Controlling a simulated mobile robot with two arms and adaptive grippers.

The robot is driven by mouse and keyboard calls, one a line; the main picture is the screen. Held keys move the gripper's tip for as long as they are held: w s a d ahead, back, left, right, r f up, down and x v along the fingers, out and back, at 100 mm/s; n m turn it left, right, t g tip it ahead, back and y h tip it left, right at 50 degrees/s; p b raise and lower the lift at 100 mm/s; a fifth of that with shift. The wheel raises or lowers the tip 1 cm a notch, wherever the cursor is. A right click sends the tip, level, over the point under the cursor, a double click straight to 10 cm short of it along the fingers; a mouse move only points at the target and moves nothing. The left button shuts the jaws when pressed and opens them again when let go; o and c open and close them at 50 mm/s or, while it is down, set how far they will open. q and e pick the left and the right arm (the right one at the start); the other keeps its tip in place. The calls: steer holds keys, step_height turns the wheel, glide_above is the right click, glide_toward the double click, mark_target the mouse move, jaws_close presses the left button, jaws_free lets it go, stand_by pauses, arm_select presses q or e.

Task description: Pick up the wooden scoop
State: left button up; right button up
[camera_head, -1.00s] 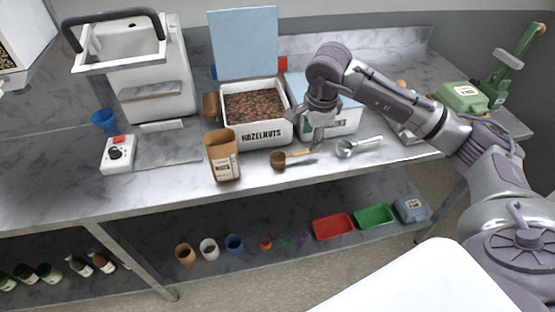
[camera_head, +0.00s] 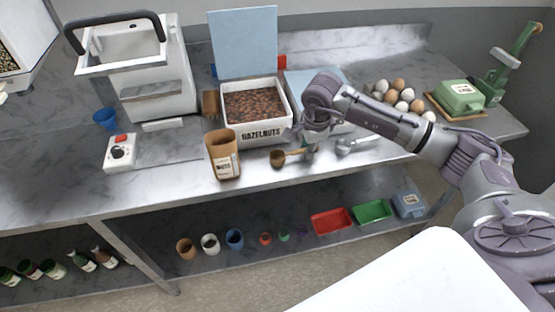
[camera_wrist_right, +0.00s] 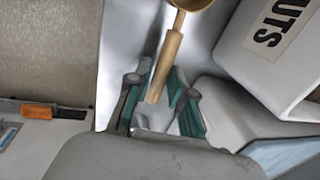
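The wooden scoop (camera_head: 278,159) lies on the counter in front of the hazelnuts bin, its round bowl to the left and its handle pointing right. My right gripper (camera_head: 311,147) is low over the handle end. In the right wrist view, the scoop's handle (camera_wrist_right: 166,58) reaches between the two spread fingers of the gripper (camera_wrist_right: 157,96), with a visible gap on each side. The gripper looks open, and the bowl is cut off at the top edge. My left gripper is not in view.
The hazelnuts bin (camera_head: 257,133) stands behind the scoop, a brown paper bag (camera_head: 223,160) to its left. A metal scoop (camera_head: 345,147) lies close by on the right.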

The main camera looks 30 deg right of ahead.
jaws_close()
steer(key=shift+r, duration=0.1)
steer(key=shift+r+b, duration=0.3)
steer(key=shift+r, duration=0.25)
step_height(320, 180, up, 3)
steer(key=shift+w+f+b, duration=0.1)
steer(key=shift+f+b, duration=0.05)
steer(key=shift+b, duration=0.4)
steer(key=s+d+r+b, duration=0.3)
steer(key=s+d+r, duration=0.3)
steer(key=s, duration=0.3)
steer(key=shift+s+d+r, duration=0.3)
steer(key=shift+s+r, duration=0.1)
steer(key=shift+r, duration=0.15)
